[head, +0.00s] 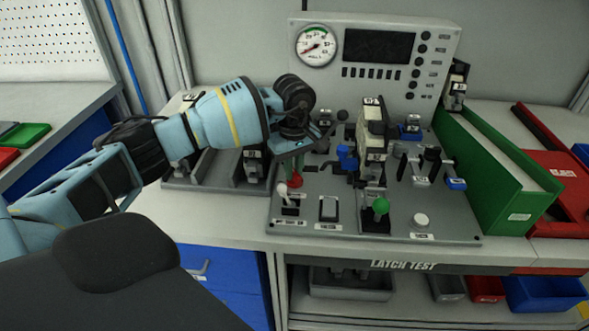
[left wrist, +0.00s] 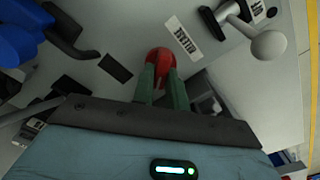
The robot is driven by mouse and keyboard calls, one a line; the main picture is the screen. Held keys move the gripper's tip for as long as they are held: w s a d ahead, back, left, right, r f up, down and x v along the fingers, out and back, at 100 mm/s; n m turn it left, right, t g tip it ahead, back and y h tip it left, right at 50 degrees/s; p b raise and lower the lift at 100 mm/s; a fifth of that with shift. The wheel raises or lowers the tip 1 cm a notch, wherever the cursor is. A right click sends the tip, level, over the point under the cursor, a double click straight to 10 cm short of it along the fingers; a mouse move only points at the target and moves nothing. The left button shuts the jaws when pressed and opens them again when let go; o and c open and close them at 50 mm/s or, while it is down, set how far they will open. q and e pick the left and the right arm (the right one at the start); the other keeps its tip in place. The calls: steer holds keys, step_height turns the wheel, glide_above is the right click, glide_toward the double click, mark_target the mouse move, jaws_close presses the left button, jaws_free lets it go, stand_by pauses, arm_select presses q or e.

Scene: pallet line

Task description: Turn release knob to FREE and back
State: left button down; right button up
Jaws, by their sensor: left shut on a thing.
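The red knob (head: 295,181) is on the grey latch test panel (head: 345,208), near its left front part. My left gripper (head: 291,167) points down at it and is shut on it. In the left wrist view the red knob (left wrist: 160,61) shows between the tips of the two green fingers (left wrist: 161,82). The fingers and arm cover part of the knob, so I cannot tell which way it is turned. My right gripper is not in view.
A white-tipped lever (head: 282,190) stands close in front-left of the knob. A green-knobbed lever (head: 380,204) and a white button (head: 421,220) are further right. A gauge (head: 316,46) is on the upright back panel. A green binder (head: 500,175) borders the panel's right side.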

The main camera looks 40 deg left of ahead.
mark_target(294, 172)
arm_select(q)
steer(key=shift+m, duration=0.6)
steer(key=c, duration=1.4)
jaws_free()
steer(key=shift+r, duration=0.1)
step_height(294, 172, up, 8)
steer(key=shift+f, duration=0.15)
steer(key=shift+f, duration=0.15)
